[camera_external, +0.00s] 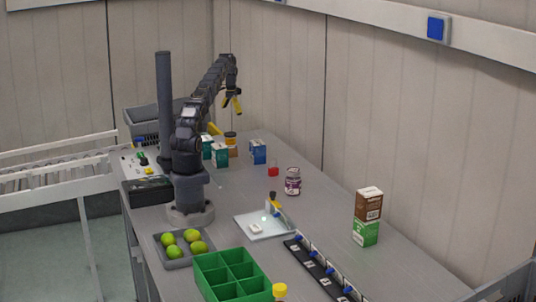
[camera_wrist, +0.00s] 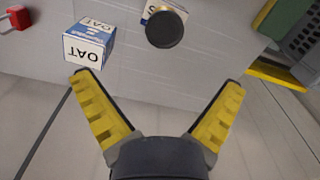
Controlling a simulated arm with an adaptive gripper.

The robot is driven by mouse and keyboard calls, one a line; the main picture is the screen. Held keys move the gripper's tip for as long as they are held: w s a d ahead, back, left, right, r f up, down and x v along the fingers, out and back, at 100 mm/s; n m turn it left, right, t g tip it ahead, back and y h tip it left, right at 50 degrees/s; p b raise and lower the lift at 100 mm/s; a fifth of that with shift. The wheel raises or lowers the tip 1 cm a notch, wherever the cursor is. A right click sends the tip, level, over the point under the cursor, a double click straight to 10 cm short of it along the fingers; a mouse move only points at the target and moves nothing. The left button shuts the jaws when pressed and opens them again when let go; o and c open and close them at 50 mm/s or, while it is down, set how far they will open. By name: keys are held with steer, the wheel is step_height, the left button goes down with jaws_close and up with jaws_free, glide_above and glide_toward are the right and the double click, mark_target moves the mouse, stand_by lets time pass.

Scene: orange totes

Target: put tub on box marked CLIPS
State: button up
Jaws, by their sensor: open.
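My gripper (camera_external: 232,103) is open and empty, raised above the back of the table; its yellow fingers are spread wide in the wrist view (camera_wrist: 162,82). A round dark lid (camera_wrist: 167,29) faces the wrist camera beyond the fingertips; a partly hidden pale-and-blue thing shows behind it. In the external view a small orange container with a dark top (camera_external: 230,135) stands among the boxes at the back; I cannot tell for sure that it is the tub. A purple-and-white jar (camera_external: 292,182) stands nearer the middle. No CLIPS marking is legible on any box.
A blue-and-white box marked OAT (camera_wrist: 90,44) stands beside the lid. Teal boxes (camera_external: 219,155) and a blue box (camera_external: 258,151) stand at the back. A red item (camera_external: 273,170) is near them. A brown box (camera_external: 368,203) rests on a green box (camera_external: 365,233) at the right.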

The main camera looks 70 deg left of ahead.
steer(key=w+d+r+m, duration=0.1)
steer(key=d+r, duration=0.4)
steer(key=d, duration=0.6)
steer(key=w+d+r, duration=0.1)
steer(key=d+r, duration=0.4)
steer(key=d, duration=0.5)
steer(key=w+d+r+m, duration=0.1)
steer(key=d+r, duration=0.4)
steer(key=d, duration=0.6)
steer(key=s+d+g, duration=0.1)
steer(key=s+d, duration=0.8)
steer(key=d, duration=0.1)
steer(key=s+d+f, duration=0.1)
steer(key=s+d, duration=0.2)
steer(key=s, duration=0.4)
steer(key=s+d+f, duration=0.1)
steer(key=s+d, duration=0.2)
steer(key=s, duration=0.5)
steer(key=shift+d+f+g, duration=0.2)
steer(key=shift+d+g, duration=0.1)
steer(key=shift+d, duration=0.1)
steer(key=shift+s, duration=0.1)
